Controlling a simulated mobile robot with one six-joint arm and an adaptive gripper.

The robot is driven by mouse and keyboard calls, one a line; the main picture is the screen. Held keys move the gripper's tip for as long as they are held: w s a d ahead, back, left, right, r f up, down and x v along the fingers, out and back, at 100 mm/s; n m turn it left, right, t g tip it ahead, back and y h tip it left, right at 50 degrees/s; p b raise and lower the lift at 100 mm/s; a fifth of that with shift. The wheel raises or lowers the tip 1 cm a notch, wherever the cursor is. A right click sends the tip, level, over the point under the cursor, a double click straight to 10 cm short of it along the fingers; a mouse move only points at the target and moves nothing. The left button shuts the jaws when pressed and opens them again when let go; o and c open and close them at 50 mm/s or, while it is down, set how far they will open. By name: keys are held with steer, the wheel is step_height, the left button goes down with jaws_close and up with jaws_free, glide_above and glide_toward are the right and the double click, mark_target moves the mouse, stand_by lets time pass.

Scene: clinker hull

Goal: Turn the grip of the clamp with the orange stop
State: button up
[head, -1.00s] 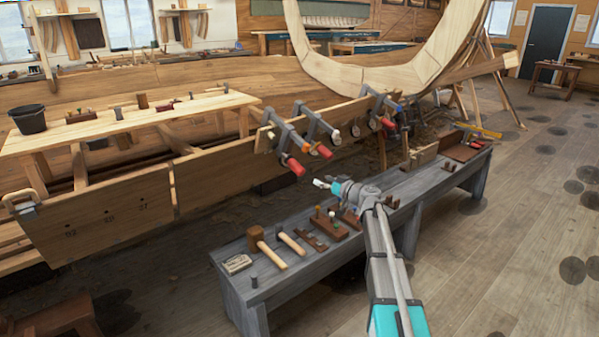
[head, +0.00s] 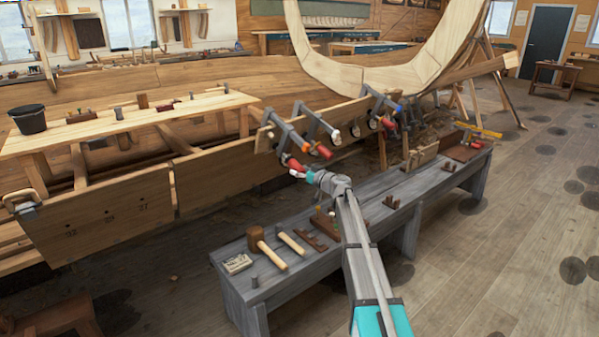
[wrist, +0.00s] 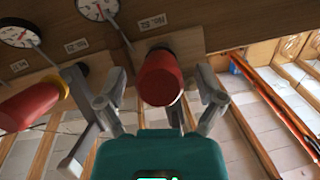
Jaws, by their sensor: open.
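The clamp with the orange stop (head: 306,149) is the leftmost clamp on the hull plank in the head view. Its red grip (head: 292,163) hangs below the bar, right at my gripper (head: 301,174). In the wrist view a red grip (wrist: 160,78) sits between the two spread fingers of my gripper (wrist: 163,105). The fingers are open on either side of it, and I see no clear contact. The orange stop cannot be made out in the wrist view.
Another clamp's red grip (wrist: 28,105), with a yellow piece beside it, is close on the left in the wrist view. More clamps line the plank to the right. The grey bench (head: 225,275) below carries a mallet (head: 262,242) and other tools.

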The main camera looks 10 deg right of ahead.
steer(key=shift+c, duration=0.2)
steer(key=c, duration=1.1)
steer(key=shift+m+y, duration=0.3)
steer(key=shift+w+f+m+g+y+b, duration=0.1)
steer(key=shift+m+g+y+b, duration=0.4)
steer(key=shift+m+y, duration=0.2)
steer(key=m+g+y+b, duration=0.1)
steer(key=m+y+b, duration=0.1)
steer(key=shift+f+m, duration=0.1)
steer(key=shift+m, duration=0.2)
steer(key=m+y+b, duration=0.2)
steer(key=shift+m+g, duration=0.4)
steer(key=shift+s+m+y+b, duration=0.2)
steer(key=shift+m+y+b, duration=0.6)
steer(key=shift+m, duration=0.3)
